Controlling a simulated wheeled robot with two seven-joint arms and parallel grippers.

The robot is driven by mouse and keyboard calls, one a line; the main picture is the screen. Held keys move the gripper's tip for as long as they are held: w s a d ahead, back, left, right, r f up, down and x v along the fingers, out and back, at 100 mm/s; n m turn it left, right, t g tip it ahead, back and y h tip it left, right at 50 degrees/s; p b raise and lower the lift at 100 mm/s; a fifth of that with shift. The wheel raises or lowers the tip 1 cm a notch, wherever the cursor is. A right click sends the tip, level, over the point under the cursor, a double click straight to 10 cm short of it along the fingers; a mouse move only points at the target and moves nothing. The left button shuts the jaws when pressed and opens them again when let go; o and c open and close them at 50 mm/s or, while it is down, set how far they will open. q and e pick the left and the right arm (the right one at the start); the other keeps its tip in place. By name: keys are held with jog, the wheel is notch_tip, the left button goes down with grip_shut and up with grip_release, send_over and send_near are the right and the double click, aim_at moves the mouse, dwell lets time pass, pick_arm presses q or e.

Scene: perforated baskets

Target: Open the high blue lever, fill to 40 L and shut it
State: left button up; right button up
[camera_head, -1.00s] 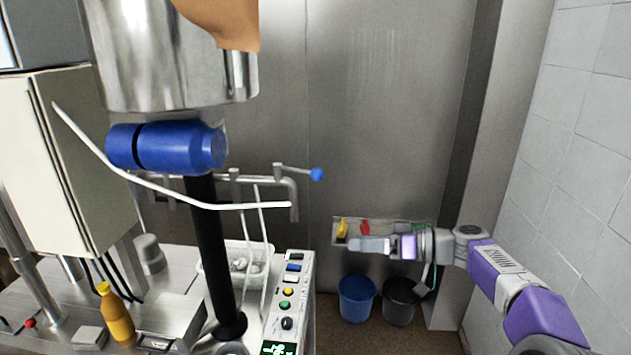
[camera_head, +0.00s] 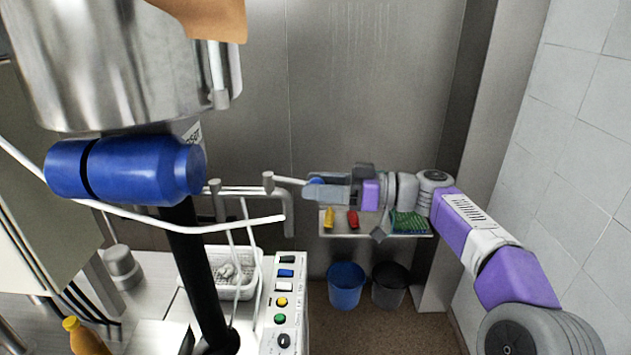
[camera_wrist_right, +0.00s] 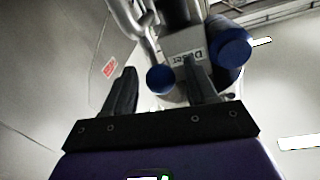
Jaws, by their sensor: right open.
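The high lever (camera_head: 288,180) is a thin metal rod on the tap, pointing right, with a blue ball knob (camera_head: 315,182) at its end. My right gripper (camera_head: 318,187) is at the knob, its fingers partly covering it in the head view. In the right wrist view the knob (camera_wrist_right: 160,78) shows between the open fingers (camera_wrist_right: 160,92); contact cannot be told. My left gripper is not in view. The green display is not in the current head view.
A large blue cylinder (camera_head: 140,170) and steel vessel (camera_head: 110,60) fill the left. A button panel (camera_head: 284,290) and white basket (camera_head: 235,278) stand below the tap. A shelf (camera_head: 345,234) with small coloured items is under my right gripper; blue (camera_head: 346,287) and black (camera_head: 389,287) buckets stand below.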

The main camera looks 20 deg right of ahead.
jog(key=shift+w+a, duration=0.15)
jog(key=shift+a, duration=0.25)
grip_shut()
